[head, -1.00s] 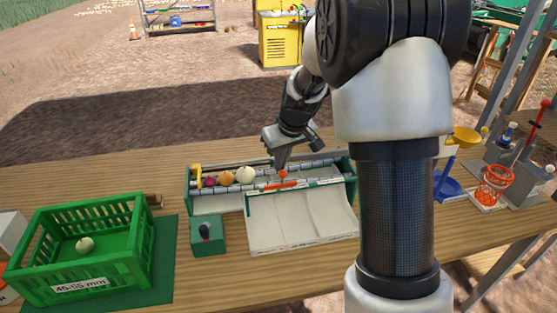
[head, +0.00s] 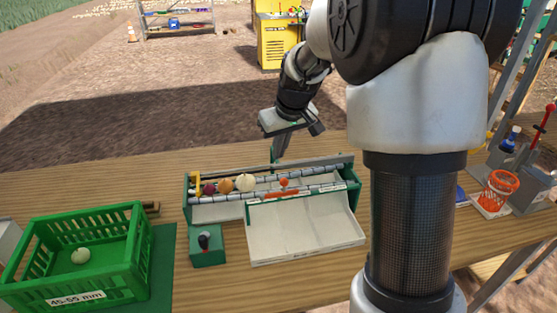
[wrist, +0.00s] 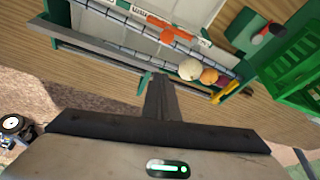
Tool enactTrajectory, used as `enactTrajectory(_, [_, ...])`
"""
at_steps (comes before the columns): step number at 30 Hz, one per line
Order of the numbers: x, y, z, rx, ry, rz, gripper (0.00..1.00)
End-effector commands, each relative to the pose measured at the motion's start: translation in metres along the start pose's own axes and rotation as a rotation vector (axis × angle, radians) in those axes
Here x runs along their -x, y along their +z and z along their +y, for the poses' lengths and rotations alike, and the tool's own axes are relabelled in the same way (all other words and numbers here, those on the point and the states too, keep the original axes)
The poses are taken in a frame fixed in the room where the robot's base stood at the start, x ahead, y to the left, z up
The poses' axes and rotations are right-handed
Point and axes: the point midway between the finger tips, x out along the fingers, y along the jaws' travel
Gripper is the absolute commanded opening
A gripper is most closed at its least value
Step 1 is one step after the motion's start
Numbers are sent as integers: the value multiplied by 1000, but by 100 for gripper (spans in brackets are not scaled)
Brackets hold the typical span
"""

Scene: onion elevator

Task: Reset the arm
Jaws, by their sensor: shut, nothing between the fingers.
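My gripper (head: 276,162) is shut and empty. It hangs just above and behind the back rail of the green roller elevator (head: 355,183). In the wrist view its narrow closed fingers (wrist: 158,84) point toward the elevator's back edge. On the rollers at the left lie a dark red onion (head: 209,188), an orange-brown onion (head: 226,185) and a white onion (head: 245,182). An orange-red lever with a round knob (head: 284,183) stands at the middle of the front rail.
A green crate (head: 130,240) labelled 45-55 mm holds one pale onion (head: 81,256). A green box with a black lever (head: 206,242) stands at the elevator's front left. A white tray (head: 305,233) slopes in front. An orange basket (head: 498,190) stands at the right. Space above the elevator is open.

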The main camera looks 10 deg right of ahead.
Motion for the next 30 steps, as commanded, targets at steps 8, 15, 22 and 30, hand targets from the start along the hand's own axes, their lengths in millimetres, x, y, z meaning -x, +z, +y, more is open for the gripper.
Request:
enactTrajectory(8, [45,-2,-1,1,1,3,0])
enactTrajectory(15, [92,10,-11,-18,9,17,0])
enactTrajectory(22, [203,77,-47,-102,44,63,0])
enactTrajectory(30, [268,169,-77,-204,91,115,0])
